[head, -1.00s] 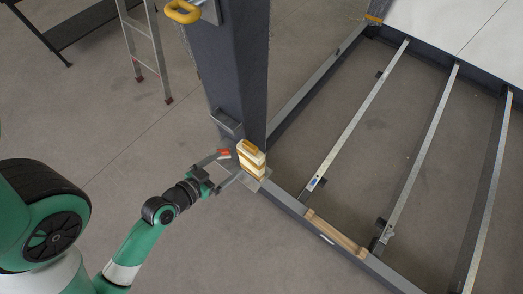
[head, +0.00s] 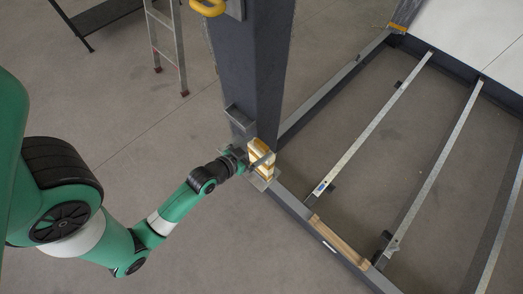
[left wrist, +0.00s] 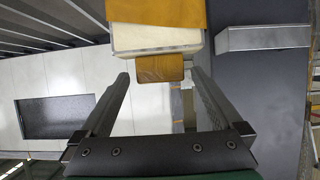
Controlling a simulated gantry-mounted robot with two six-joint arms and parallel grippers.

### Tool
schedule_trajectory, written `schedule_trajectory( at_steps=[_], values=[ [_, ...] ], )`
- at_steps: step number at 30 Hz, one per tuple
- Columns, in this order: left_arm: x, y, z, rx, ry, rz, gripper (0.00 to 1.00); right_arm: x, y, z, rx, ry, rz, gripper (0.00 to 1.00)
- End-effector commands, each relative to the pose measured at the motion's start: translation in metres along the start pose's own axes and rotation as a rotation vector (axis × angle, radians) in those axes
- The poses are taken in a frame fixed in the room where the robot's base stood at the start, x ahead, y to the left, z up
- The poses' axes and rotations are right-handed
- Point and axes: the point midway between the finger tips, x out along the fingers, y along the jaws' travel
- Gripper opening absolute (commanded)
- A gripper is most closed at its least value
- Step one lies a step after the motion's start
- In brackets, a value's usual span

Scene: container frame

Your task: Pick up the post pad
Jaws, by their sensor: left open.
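The post pad (head: 260,147), a small yellow and cream block, sits at the foot of the dark post, on the corner of the frame. In the left wrist view, its orange face and cream body (left wrist: 155,38) show at the top, with a brown block-like part (left wrist: 160,68) below. My left gripper (head: 257,160) is right at the pad and partly covers it. In the left wrist view its two fingers (left wrist: 160,76) stand apart, with the brown part between or just beyond their tips. I cannot tell whether they touch it. My right gripper is not in view.
The dark post (head: 250,70) rises beside the pad and has a small bracket (head: 240,118). Frame rails run to the right, with a wooden piece (head: 340,240) on the front rail. A ladder (head: 166,45) stands at the upper left. Open floor lies left of the post.

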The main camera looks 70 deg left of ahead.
Motion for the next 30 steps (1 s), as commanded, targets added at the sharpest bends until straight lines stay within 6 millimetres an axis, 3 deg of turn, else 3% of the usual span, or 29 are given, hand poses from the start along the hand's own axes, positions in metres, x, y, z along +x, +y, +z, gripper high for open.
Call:
schedule_trajectory(
  at_steps=[3,9,26,30],
  values=[
    [0.0125,-0.0003,0.0008,-0.001,0.000,0.000,1.00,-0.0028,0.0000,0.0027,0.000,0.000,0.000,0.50],
    [0.0127,-0.0004,0.0004,-0.001,-0.001,-0.001,1.00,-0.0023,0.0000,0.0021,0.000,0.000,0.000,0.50],
    [0.0124,-0.0005,0.0003,-0.001,-0.001,-0.001,0.01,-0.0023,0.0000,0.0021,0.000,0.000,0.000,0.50],
    [0.0124,-0.0005,-0.0001,-0.001,0.000,-0.001,0.00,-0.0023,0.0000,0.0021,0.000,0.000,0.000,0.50]
  ],
)
